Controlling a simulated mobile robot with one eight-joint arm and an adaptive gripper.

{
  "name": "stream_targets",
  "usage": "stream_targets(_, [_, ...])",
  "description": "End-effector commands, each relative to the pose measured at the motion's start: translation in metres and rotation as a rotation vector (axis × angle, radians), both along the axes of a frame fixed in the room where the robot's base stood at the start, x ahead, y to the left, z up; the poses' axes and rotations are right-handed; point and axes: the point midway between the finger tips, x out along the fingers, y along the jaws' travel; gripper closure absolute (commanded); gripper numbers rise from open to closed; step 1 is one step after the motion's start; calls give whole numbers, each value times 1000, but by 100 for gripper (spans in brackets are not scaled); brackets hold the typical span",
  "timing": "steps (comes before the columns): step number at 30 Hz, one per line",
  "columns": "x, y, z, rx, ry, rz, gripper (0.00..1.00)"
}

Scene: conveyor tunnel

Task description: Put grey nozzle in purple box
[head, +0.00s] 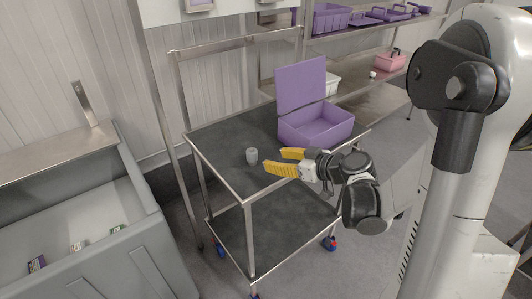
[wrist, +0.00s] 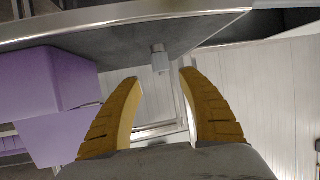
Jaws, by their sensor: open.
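The grey nozzle (head: 252,156) stands on the dark top of the metal cart (head: 222,136), near its front left side. It also shows in the wrist view (wrist: 160,58), beyond and between my fingertips. The purple box (head: 315,128) stands on the same cart top at the back right, with its lid raised. In the wrist view the purple box (wrist: 50,80) is at the left. My gripper (head: 280,161) has yellow fingers, is open and empty, and is just right of the nozzle, apart from it. The fingers also show in the wrist view (wrist: 160,80).
A grey bin (head: 85,220) with small items inside stands at the left. A metal shelf rack (head: 385,30) with purple trays and a pink box (head: 390,61) is at the back right. The cart's lower shelf is bare.

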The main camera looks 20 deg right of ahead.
Motion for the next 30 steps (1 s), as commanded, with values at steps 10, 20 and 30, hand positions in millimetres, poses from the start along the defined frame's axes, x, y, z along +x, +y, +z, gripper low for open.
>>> stream_targets(10, [-41, 36, 19, -5, 213, -38, 52])
stream_targets(20, [-149, 68, 41, -93, 516, -286, 52])
stream_targets(30, [-210, 54, 52, -141, 548, -485, 52])
